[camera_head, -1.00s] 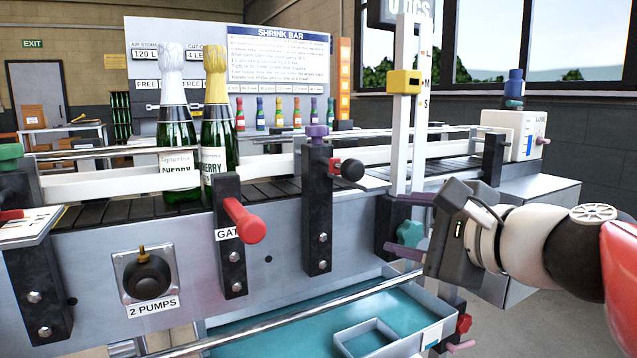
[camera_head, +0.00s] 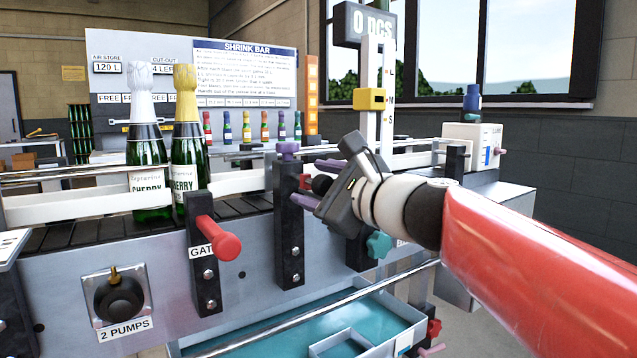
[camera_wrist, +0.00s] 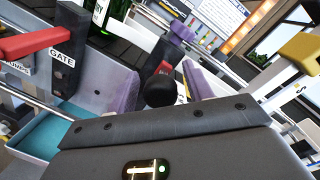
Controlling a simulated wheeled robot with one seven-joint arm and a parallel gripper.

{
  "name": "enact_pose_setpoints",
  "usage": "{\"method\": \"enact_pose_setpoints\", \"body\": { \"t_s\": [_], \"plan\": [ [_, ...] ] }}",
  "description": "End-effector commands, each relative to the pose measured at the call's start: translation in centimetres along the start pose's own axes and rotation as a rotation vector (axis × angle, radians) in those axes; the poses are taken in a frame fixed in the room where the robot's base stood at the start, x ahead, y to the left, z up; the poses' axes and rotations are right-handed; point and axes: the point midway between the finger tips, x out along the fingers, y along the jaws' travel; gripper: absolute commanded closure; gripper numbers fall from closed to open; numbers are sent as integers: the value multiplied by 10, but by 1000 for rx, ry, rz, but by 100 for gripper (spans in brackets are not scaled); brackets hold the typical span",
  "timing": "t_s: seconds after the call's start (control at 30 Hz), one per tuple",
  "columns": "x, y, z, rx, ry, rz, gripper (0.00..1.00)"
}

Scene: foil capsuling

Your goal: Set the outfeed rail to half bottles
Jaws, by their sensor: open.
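A black post (camera_head: 289,235) with a purple knob (camera_head: 288,150) on top stands at the conveyor's front side, where the white guide rail (camera_head: 240,189) runs. A round black knob (camera_head: 321,184) with a red piece (camera_head: 304,181) sticks out at this post. My gripper (camera_head: 312,183) is open, its purple fingers on either side of the black knob. In the wrist view the black knob (camera_wrist: 160,91) shows between the two fingers (camera_wrist: 163,92). I cannot tell whether they touch it. No rail setting marks are legible on this post.
A red gate handle (camera_head: 218,238) juts out to the left. Two bottles (camera_head: 147,160) stand on the conveyor. A yellow slider (camera_head: 371,99) sits on an upright scale marked L, M, S. A teal star knob (camera_head: 379,245) lies below my wrist.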

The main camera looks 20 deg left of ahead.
Motion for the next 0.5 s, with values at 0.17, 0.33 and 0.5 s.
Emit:
{"method": "enact_pose_setpoints", "body": {
  "t_s": [0.17,0.33,0.5],
  "plan": [
    [0,0,0,0,0,0,50],
    [0,0,0,0,0,0,73],
    [0,0,0,0,0,1,95]
  ]
}}
